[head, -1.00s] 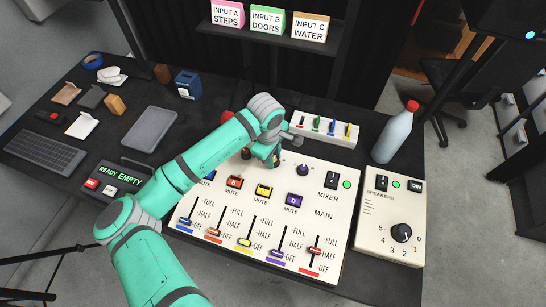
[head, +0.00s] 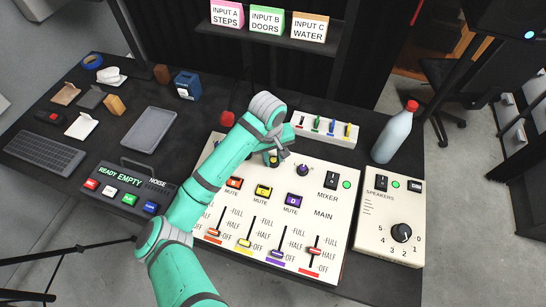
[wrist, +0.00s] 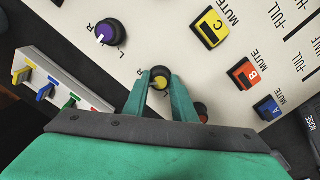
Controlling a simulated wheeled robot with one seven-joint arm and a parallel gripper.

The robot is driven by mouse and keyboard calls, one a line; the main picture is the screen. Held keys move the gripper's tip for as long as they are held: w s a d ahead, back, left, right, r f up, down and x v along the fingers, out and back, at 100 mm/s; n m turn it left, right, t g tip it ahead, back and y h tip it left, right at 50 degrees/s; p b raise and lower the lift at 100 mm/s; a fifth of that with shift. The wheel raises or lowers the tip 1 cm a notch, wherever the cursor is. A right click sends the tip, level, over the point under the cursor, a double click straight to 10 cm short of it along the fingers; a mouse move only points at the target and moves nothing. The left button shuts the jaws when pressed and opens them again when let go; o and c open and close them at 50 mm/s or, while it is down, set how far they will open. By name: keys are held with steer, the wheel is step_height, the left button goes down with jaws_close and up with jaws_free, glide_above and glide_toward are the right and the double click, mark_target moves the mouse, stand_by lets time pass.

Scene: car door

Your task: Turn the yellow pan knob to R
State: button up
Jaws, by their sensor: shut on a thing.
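The yellow pan knob (wrist: 160,78), a dark round knob with a yellow cap, sits between the fingertips of my gripper (wrist: 161,82) in the wrist view. The fingers are shut on it, one on each side. In the head view my gripper (head: 278,157) is at the back of the cream mixer panel (head: 328,215), and the knob (head: 273,161) shows just beside the fingers. The knob's pointer is too small to read clearly.
A purple knob (head: 302,170) stands close to the right of my gripper. A bottle (head: 394,136) stands further right. Coloured mute buttons and sliders are in front.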

mark_target(271, 162)
steer(key=shift+w+m, duration=0.1)
steer(key=shift+m, duration=2)
steer(key=shift+a, duration=0.1)
steer(key=o, duration=1)
steer(key=shift+o, duration=0.2)
steer(key=shift+r, duration=0.1)
step_height(271, 162, up, 11)
steer(key=s, duration=0.1)
steer(key=shift+a+f, duration=0.2)
steer(key=shift+a, duration=0.05)
steer(key=shift+a, duration=0.1)
